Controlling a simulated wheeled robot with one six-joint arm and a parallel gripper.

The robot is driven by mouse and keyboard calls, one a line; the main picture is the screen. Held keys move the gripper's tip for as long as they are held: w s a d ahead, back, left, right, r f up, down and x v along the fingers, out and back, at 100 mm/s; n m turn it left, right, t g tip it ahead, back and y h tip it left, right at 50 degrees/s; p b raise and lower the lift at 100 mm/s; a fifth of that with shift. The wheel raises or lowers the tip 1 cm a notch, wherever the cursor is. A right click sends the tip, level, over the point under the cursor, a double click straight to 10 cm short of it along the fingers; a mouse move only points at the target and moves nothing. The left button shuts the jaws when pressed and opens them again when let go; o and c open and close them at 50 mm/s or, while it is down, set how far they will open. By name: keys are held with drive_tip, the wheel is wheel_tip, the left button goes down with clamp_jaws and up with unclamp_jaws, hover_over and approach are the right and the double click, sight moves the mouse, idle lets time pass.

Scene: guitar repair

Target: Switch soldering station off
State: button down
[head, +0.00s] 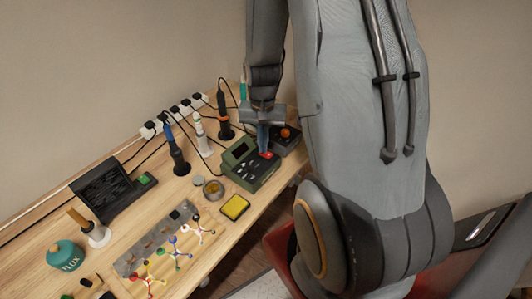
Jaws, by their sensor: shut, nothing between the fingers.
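A dark green box-shaped unit (243,172), which looks like the soldering station, stands near the right end of the wooden workbench. A red switch (267,155) shows at the right of its top. My gripper (263,149) points down with its fingers shut and empty. The fingertips are at or just above the red switch; I cannot tell whether they touch it. Whether the switch is on or off is too small to tell. The fingers hide part of the unit's back.
A dark unit with an orange knob (285,132) stands close right of the fingers. Tools in upright holders (223,117) stand behind left, before a white power strip (173,114). A yellow sponge (235,207) and small tin (213,189) lie in front.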

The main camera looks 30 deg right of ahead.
wheel_tip(320, 180, up, 7)
drive_tip(key=p, duration=0.5)
idle(0.3)
idle(0.4)
drive_tip(key=s+a+r+n+b, duration=0.2)
drive_tip(key=s+a+r+n, duration=0.1)
drive_tip(key=a, duration=0.3)
drive_tip(key=s+a+r+n+t+b, duration=0.1)
drive_tip(key=s+a+r+n+b, duration=0.2)
drive_tip(key=a, duration=0.4)
drive_tip(key=shift+s+r+n+b, duration=0.3)
drive_tip(key=shift+s+n, duration=0.5)
drive_tip(key=shift+n, duration=0.2)
drive_tip(key=shift+d, duration=0.1)
